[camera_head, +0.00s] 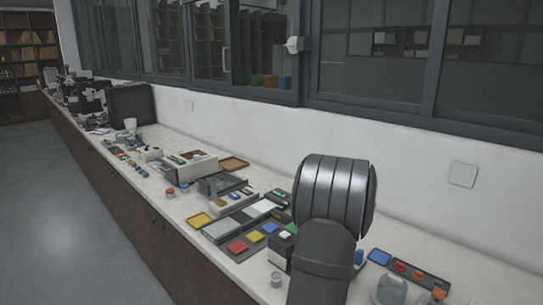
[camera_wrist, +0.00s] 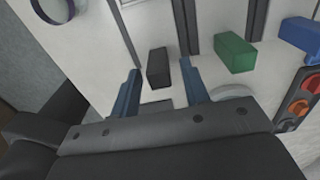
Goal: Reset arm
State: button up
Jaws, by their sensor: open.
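My gripper (camera_wrist: 161,68) is open in the wrist view, with its two blue-grey fingers apart and nothing held between them. A small dark block (camera_wrist: 158,68) shows in the gap between the fingertips; I cannot tell how far beyond them it lies. In the head view my own arm rises at the front centre over the bench (camera_head: 465,276) and hides part of it. My gripper cannot be made out there.
A green block (camera_wrist: 235,52), a blue block (camera_wrist: 301,35) and a dark panel with red and orange round parts (camera_wrist: 303,98) lie to the right of the fingers. A wall with windows stands behind.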

jog(key=shift+f, duration=1)
notch_tip(320, 180, up, 17)
notch_tip(320, 180, down, 18)
jog(key=shift+r, duration=0.25)
jog(key=w+a, duration=0.8)
jog(key=shift+w+a+r, duration=0.25)
jog(key=shift+w+a, duration=0.05)
jog(key=shift+a, duration=0.05)
notch_tip(320, 180, up, 22)
jog(key=s+a+t, duration=0.1)
jog(key=s+a, duration=0.1)
jog(key=shift+s+a+h, duration=0.2)
jog(key=shift+s+h, duration=0.1)
jog(key=shift+s, duration=0.1)
